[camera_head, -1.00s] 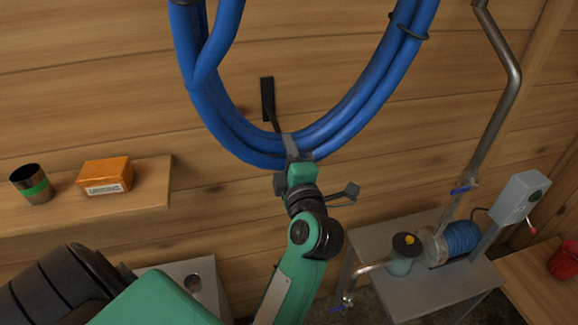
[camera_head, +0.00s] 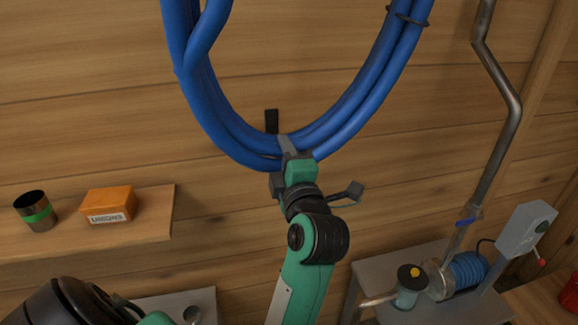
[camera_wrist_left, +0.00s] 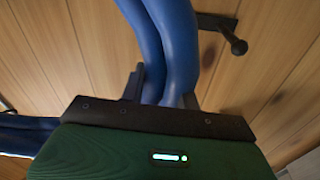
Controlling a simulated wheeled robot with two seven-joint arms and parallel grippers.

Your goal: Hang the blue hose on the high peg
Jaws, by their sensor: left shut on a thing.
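The blue hose (camera_head: 222,122) is a large coil hanging in a loop before the plank wall, its top beyond the picture. My left gripper (camera_head: 290,150) is shut on the bottom of the loop. In the left wrist view, the hose strands (camera_wrist_left: 168,45) pass between the fingers (camera_wrist_left: 163,95). A black peg with a wall plate (camera_head: 271,121) is just behind the loop's bottom, its arm mostly hidden by the hose. In the left wrist view this peg (camera_wrist_left: 225,30) stands beside the hose, its rounded tip showing. I cannot tell whether they touch. My right gripper is not in view.
A wooden shelf (camera_head: 95,236) at left holds an orange box (camera_head: 110,205) and a dark can with a green band (camera_head: 36,210).

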